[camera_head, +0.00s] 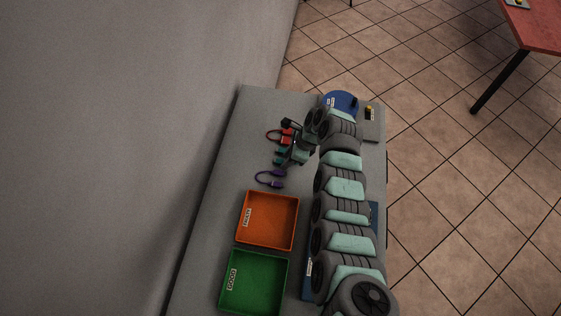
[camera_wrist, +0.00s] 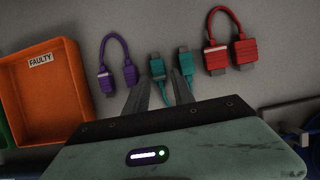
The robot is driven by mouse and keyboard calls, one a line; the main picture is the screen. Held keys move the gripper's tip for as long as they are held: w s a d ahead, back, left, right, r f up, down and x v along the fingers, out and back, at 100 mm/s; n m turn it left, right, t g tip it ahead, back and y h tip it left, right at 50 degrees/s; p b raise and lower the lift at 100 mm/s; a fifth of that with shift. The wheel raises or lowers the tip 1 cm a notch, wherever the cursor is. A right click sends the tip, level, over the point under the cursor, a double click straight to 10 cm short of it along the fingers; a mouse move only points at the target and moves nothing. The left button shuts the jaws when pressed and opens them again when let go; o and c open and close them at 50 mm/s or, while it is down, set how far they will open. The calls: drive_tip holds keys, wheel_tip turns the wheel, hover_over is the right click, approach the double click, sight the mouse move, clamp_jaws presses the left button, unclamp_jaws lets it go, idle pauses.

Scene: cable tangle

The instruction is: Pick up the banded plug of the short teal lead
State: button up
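The short teal lead shows in the wrist view as two teal plugs side by side, a left plug (camera_wrist: 157,67) and a right plug (camera_wrist: 186,63). Their grey ends point up in the picture. A pale band is hard to make out on either. The cable is mostly hidden behind my gripper. My gripper (camera_wrist: 160,80) is open, its two dark fingers apart. The left plug shows in the gap between the fingertips; the right plug lies just outside the right finger. I cannot tell whether they touch. In the head view, part of the teal lead (camera_head: 280,151) shows left of my gripper.
A purple lead (camera_wrist: 117,40) lies left and a red lead (camera_wrist: 232,18) right in the wrist view. The orange FAULTY tray (camera_wrist: 42,60) stands farther left. A green tray (camera_head: 254,281) and a blue round object (camera_head: 341,101) stand on the grey table (camera_head: 225,165).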

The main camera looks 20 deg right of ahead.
drive_tip(key=shift+a+f, duration=0.1)
drive_tip(key=shift+f, duration=0.05)
clamp_jaws()
idle(0.5)
